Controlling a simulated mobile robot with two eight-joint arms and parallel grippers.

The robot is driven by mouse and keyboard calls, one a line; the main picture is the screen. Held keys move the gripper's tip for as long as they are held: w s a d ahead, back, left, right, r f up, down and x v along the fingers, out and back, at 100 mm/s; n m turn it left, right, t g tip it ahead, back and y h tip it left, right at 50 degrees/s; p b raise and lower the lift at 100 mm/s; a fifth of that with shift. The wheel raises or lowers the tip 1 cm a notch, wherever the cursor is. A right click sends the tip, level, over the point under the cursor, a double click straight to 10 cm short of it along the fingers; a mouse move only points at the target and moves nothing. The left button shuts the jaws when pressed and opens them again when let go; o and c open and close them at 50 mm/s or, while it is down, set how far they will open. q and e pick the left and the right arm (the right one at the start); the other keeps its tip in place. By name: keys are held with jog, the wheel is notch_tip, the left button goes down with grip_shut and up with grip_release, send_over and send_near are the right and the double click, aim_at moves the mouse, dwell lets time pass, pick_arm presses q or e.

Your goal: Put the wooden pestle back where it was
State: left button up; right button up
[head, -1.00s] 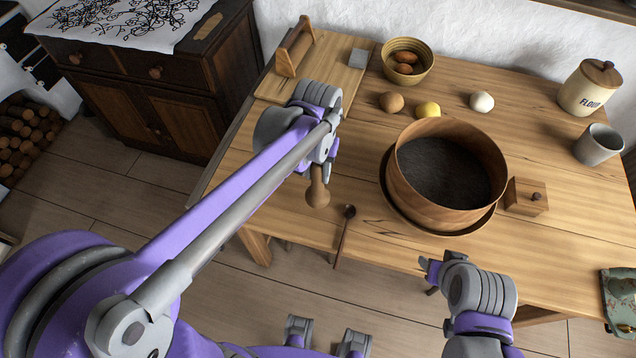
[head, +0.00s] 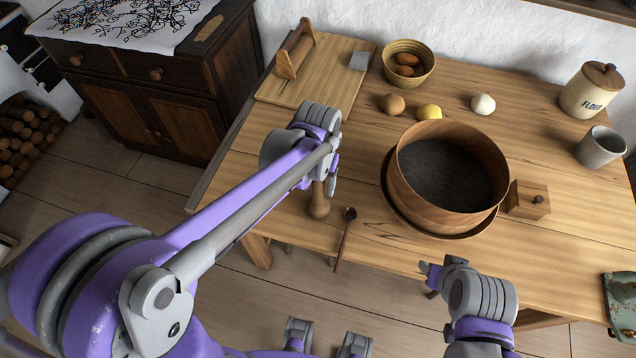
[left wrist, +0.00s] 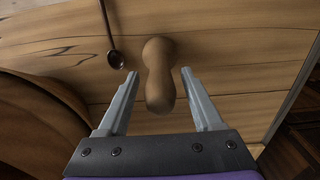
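The wooden pestle (head: 319,206) is at the left front of the table, just left of a dark spoon. My left gripper (head: 332,180) is over it and hides its upper part in the head view. In the left wrist view the pestle (left wrist: 158,75) lies between the two spread fingers (left wrist: 158,82), with a gap visible on each side. The left gripper is open around it. Whether the pestle's foot rests on the wood is hard to tell. My right gripper (head: 430,274) is at the table's front edge, away from the pestle; its finger opening is unclear.
A spoon (head: 345,232) lies close right of the pestle. A large round wooden sieve (head: 410,190) and a small wooden box (head: 528,200) stand further right. A board (head: 330,75), bowl (head: 425,72), lemon (head: 428,112), flour jar (head: 590,95) and cup (head: 600,147) are behind.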

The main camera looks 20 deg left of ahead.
pick_arm(q)
jog(key=shift+r, duration=0.15)
jog(key=shift+r, duration=0.3)
notch_tip(320, 180, up, 11)
jog(key=shift+r+p, duration=0.1)
jog(key=shift+p, duration=0.55)
jog(key=shift+s+a, duration=0.15)
jog(key=shift+s, duration=0.1)
jog(key=s+a+f+t, duration=0.5)
jog(key=s+f, duration=0.3)
jog(key=s, duration=0.5)
jog(key=shift+s+a+f, duration=0.15)
jog(key=shift+a, duration=0.5)
